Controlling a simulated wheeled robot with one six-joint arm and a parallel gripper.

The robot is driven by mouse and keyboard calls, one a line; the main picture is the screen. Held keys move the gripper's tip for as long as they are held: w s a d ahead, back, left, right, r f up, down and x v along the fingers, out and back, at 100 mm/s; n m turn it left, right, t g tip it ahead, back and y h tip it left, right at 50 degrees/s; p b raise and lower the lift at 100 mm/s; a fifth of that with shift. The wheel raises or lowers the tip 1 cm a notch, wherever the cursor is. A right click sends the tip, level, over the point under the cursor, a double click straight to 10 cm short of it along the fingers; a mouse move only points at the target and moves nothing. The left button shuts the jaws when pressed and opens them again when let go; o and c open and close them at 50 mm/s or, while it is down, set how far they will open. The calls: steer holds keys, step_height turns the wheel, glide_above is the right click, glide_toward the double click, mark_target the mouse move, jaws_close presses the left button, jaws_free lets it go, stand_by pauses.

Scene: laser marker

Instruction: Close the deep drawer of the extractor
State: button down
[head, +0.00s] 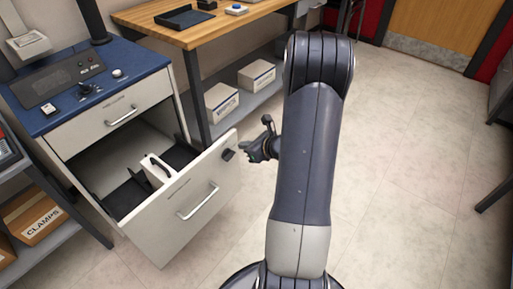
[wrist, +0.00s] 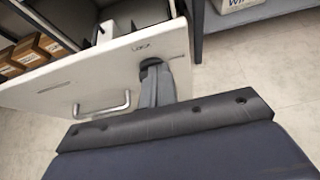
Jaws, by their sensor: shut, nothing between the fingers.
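The deep drawer (head: 165,232) of the blue-topped cabinet (head: 62,119) is pulled well out. Its pale front also fills much of the wrist view (wrist: 60,88). A bar handle (head: 198,201) is on the front; it also shows in the wrist view (wrist: 101,112). A dark lock (head: 228,154) sits near the front's upper right corner. My gripper (head: 247,152) is shut and empty, just right of the lock. In the wrist view its fingertips (wrist: 152,70) overlap the lock area; I cannot tell whether they touch it.
Inside the drawer are a white item (head: 156,168) and dark dividers. The shallow upper drawer (head: 110,115) is shut. A wooden bench (head: 205,32) with boxes on its lower shelf stands behind. A shelf with a clamps box (head: 33,215) is at left.

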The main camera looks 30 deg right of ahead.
mark_target(228, 139)
steer(key=w, duration=0.1)
steer(key=w+a, duration=0.1)
steer(key=w, duration=0.2)
steer(key=shift+w+a+f, duration=0.2)
steer(key=shift+w+a, duration=0.1)
steer(key=shift+w, duration=0.1)
